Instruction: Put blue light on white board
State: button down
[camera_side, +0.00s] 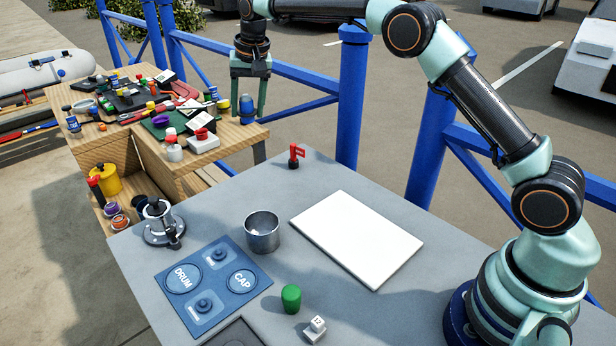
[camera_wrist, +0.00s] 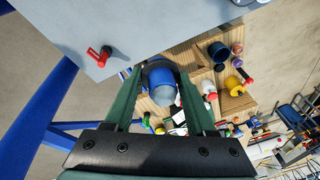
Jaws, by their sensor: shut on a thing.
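The blue light (camera_side: 247,108) is a small blue piece with a clear or grey dome, seen between the fingertips of my gripper (camera_side: 249,104). In the wrist view the blue light (camera_wrist: 161,80) sits between the two green fingers of my gripper (camera_wrist: 160,95), which is shut on it. It is by the near right corner of the wooden bench; I cannot tell whether it touches the bench top. The white board (camera_side: 357,237) lies flat and bare on the grey table, at the right of its middle.
The wooden bench (camera_side: 228,138) holds many small items close to my gripper. On the grey table (camera_side: 230,195) stand a red piece (camera_side: 295,156), a metal cup (camera_side: 262,232), a winch (camera_side: 162,222), a blue panel (camera_side: 213,285) and a green piece (camera_side: 291,298). Blue railings (camera_side: 352,90) run behind.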

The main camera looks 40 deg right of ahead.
jog(key=s+d+r, duration=0.2)
jog(key=s+r, duration=0.1)
jog(key=s, duration=0.2)
jog(key=m, duration=0.1)
send_over(343, 222)
jog(key=x, duration=0.2)
jog(key=f, duration=0.6)
jog(key=s+f, duration=0.1)
jog(key=f, duration=1.2)
jog(key=shift+s+a+f, duration=0.1)
jog(key=shift+s+f, duration=0.1)
jog(key=shift+f, duration=0.2)
jog(key=shift+f, duration=0.15)
jog(key=shift+c, duration=1.1)
grip_release()
